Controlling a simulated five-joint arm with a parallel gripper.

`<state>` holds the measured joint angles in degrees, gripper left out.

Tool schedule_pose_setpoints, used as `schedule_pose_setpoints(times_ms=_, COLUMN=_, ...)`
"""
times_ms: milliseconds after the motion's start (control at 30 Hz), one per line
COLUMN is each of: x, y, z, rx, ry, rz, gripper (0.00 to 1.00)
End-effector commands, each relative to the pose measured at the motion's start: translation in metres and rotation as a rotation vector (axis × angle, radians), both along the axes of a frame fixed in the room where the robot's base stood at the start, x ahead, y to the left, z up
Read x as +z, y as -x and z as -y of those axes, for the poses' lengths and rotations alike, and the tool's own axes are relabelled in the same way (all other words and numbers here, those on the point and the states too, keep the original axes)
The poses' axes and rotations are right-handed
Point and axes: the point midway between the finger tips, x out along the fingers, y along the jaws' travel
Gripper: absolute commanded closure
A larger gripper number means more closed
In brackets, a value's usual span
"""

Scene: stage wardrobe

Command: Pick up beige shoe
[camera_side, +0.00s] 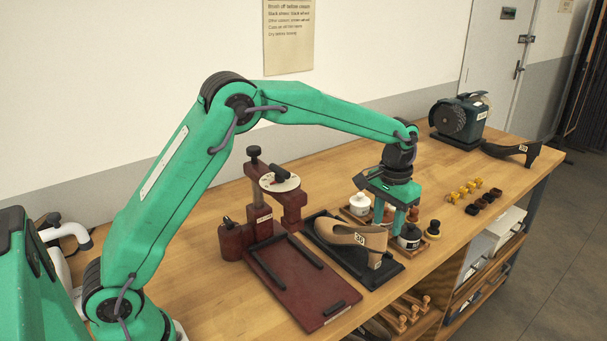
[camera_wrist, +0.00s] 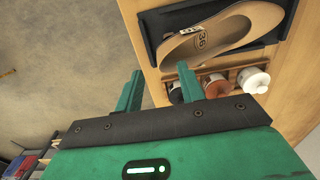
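The beige shoe (camera_side: 340,233), a heeled pump with a number label, lies in a black tray (camera_side: 392,275) on the workbench, its heel towards the right. The shoe also shows at the top of the wrist view (camera_wrist: 238,28), in the black tray (camera_wrist: 151,30). My gripper (camera_side: 388,222) is above the bench, just behind and right of the shoe's heel end, near the bottles. In the wrist view my gripper (camera_wrist: 160,71) has its two fingers apart with nothing between them. The shoe is outside the fingers.
Bottles stand close by my gripper, including a white one (camera_side: 360,204) and a dark one (camera_side: 409,237). A dark red press (camera_side: 262,225) with a base plate stands left of the tray. A black shoe (camera_side: 513,151) and a grinder (camera_side: 460,118) are at the far right.

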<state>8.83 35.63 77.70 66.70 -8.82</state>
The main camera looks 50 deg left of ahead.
Motion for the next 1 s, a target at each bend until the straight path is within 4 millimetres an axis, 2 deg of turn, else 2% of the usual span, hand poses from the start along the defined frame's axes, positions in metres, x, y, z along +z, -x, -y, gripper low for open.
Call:
schedule_pose_setpoints(times_ms=367, x=-0.011, y=0.001, z=-0.001, rx=0.0, ry=0.0, rz=-0.001, gripper=0.61)
schedule_pose_setpoints(times_ms=800, x=-0.054, y=0.001, z=-0.002, rx=0.0, ry=0.0, rz=-0.001, gripper=0.61)
schedule_pose_setpoints(times_ms=1000, x=-0.059, y=0.001, z=-0.002, rx=0.0, ry=0.0, rz=0.0, gripper=0.61)
